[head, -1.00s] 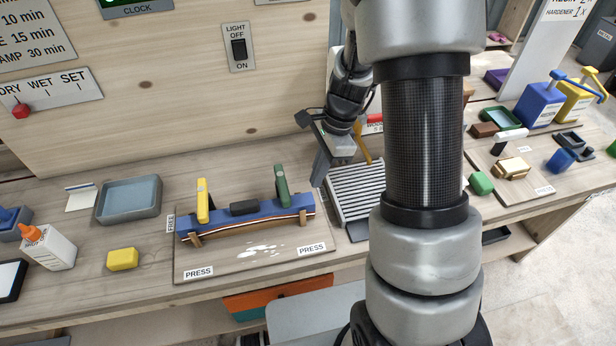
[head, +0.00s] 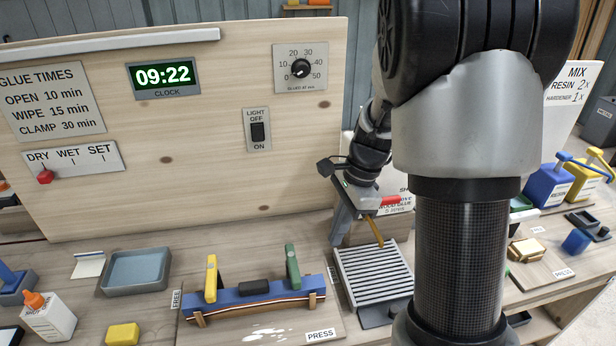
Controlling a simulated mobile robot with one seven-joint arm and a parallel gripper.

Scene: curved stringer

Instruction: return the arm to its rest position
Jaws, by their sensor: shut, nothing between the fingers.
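My gripper (head: 338,236) is at the end of my arm, right of centre in the head view. It is shut and points down, in the air by the back of the ribbed grey rack (head: 375,275). An orange-brown stick (head: 374,232) shows just right of the fingers, apart from them as far as I can see. My arm's large links fill the right of the view and hide part of the bench.
A blue curved press with a yellow clamp (head: 211,279) and a green clamp (head: 292,266) stands on a board left of the rack. A grey tray (head: 136,273), glue bottle (head: 47,316) and yellow block (head: 122,334) lie left. The upright panel (head: 200,195) stands behind.

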